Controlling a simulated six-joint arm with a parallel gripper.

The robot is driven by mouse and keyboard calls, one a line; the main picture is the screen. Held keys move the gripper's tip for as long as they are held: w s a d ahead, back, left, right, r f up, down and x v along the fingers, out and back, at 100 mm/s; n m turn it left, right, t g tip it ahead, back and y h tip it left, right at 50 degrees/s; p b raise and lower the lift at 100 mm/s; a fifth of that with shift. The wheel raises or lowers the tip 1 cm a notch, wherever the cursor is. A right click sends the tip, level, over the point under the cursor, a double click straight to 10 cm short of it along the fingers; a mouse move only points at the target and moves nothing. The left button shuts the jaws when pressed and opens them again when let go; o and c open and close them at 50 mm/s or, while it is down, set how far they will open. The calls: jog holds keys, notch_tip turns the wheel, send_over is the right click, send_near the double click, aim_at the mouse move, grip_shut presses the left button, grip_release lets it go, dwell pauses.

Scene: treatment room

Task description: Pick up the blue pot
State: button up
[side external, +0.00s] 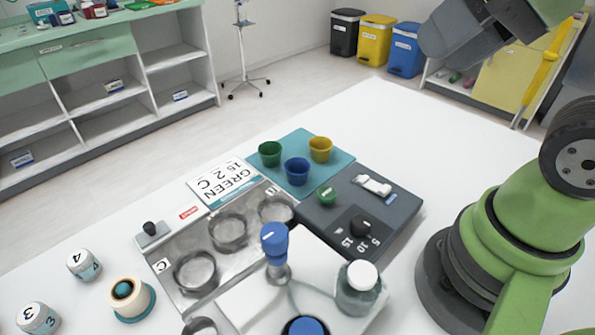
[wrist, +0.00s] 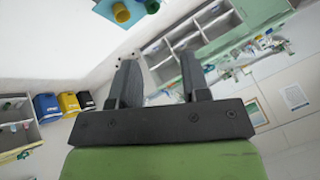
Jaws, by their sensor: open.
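The blue pot (side external: 297,171) stands upright on a teal mat (side external: 338,163) on the white table in the side view. A green pot (side external: 270,153) stands to its upper left and a yellow pot (side external: 320,149) to its upper right, both on the mat. My gripper (wrist: 158,62) is open in the wrist view, with nothing between its fingers. It points away from the pots, across the room.
A metal tray with rings (side external: 228,231), a blue-topped post (side external: 275,240) and a white-capped bottle (side external: 357,285) stand nearer the camera. The table's far right is clear.

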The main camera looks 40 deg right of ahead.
jog(key=shift+o, duration=0.4)
jog(key=o, duration=0.7)
jog(key=g+h, duration=0.2)
jog(key=g, duration=0.5)
send_over(297, 166)
jog(key=s+a, duration=0.1)
jog(key=a, duration=0.1)
notch_tip(297, 166, down, 24)
jog(key=shift+s+d+r, duration=0.1)
jog(key=shift+d, duration=0.05)
jog(key=shift+s+d+f, duration=0.1)
jog(key=shift+f, duration=1.35)
jog(key=shift+s+d+f, duration=0.1)
jog(key=shift+f, duration=1.35)
